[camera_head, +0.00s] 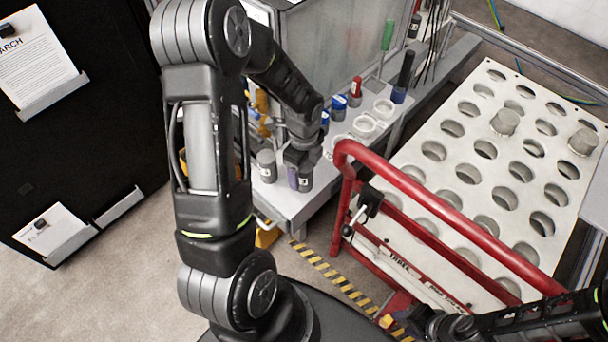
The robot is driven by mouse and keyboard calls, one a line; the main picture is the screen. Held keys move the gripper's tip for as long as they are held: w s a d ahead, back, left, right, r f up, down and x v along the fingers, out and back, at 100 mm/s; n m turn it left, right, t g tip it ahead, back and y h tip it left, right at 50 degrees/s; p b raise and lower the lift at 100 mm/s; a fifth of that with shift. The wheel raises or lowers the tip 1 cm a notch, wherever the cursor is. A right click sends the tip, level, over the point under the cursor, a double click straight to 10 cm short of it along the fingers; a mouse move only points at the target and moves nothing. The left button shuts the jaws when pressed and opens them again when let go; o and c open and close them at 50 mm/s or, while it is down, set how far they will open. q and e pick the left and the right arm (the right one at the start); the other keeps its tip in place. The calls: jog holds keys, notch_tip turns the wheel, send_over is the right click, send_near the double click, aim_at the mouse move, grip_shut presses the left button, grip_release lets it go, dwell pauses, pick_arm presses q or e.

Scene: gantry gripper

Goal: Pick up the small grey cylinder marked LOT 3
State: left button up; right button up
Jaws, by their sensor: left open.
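My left gripper (300,172) points down at the front of the white bench top, at the end of the arm that reaches across the view. It is open. A small grey cylinder with a pale label (305,183) is right under it, partly covered by the fingers; I cannot tell whether they touch it. Another small grey cylinder with a pale label (266,166) stands just to the left of the gripper. The lettering on both is too small to read, so I cannot tell which is LOT 3. My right gripper (425,322) is low at the right, its fingers not clear.
Blue-topped (339,106) and red-topped (355,88) containers and white cups (364,125) stand farther back on the bench (318,199). A red rail (440,206) curves close by on the right. Beyond it is a white panel with round holes (406,180), holding two grey cylinders (505,121).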

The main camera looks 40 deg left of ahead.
dwell(0.3)
pick_arm(q)
grip_shut()
dwell(0.6)
